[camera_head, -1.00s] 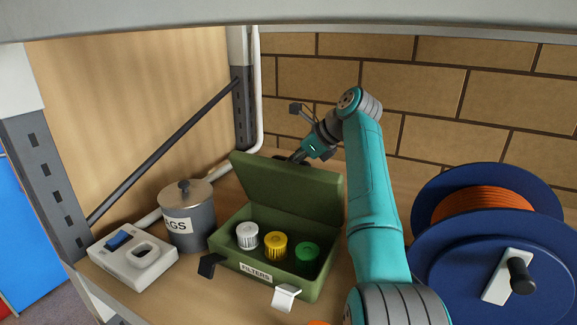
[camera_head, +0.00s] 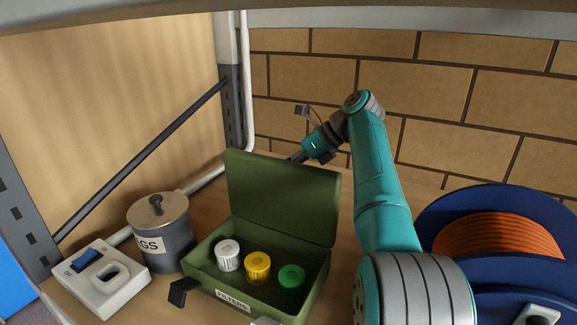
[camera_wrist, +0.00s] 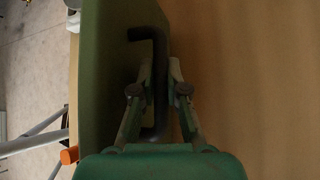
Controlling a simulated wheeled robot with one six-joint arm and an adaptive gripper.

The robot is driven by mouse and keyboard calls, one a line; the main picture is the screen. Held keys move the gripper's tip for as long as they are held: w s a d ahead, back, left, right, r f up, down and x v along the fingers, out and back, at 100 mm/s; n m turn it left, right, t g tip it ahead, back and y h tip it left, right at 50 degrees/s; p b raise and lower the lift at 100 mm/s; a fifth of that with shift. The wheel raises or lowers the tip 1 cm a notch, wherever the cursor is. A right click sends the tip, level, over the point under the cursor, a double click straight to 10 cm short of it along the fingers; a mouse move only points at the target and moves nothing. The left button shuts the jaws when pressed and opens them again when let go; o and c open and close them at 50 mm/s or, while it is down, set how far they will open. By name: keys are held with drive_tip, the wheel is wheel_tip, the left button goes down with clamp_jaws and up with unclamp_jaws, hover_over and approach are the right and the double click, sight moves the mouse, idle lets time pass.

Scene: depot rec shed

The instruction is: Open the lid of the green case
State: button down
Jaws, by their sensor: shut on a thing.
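The green case (camera_head: 215,277) stands on the wooden shelf with its lid (camera_head: 283,197) raised, about upright at the rear edge. White, yellow and green filter caps sit inside, and a FILTERS label is on the front. A dark latch (camera_head: 183,291) sticks out at the front left. My gripper (camera_head: 296,158) is behind the lid's top edge, its fingertips mostly hidden there. In the wrist view my gripper (camera_wrist: 162,72) is shut on the black handle (camera_wrist: 158,50) on the lid's outer face (camera_wrist: 103,70).
A grey canister (camera_head: 171,240) and a white box with a blue switch (camera_head: 100,279) stand left of the case. A blue cable reel with orange cable (camera_head: 497,240) is on the right. A brick wall (camera_head: 300,75) is behind, and a shelf beam (camera_head: 400,20) runs overhead.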

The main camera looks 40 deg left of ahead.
drive_tip(key=c, duration=1.4)
unclamp_jaws()
drive_tip(key=shift+c, duration=0.2)
drive_tip(key=v, duration=0.7)
drive_tip(key=shift+r, duration=0.2)
drive_tip(key=shift+w+d, duration=0.1)
drive_tip(key=shift+d, duration=0.1)
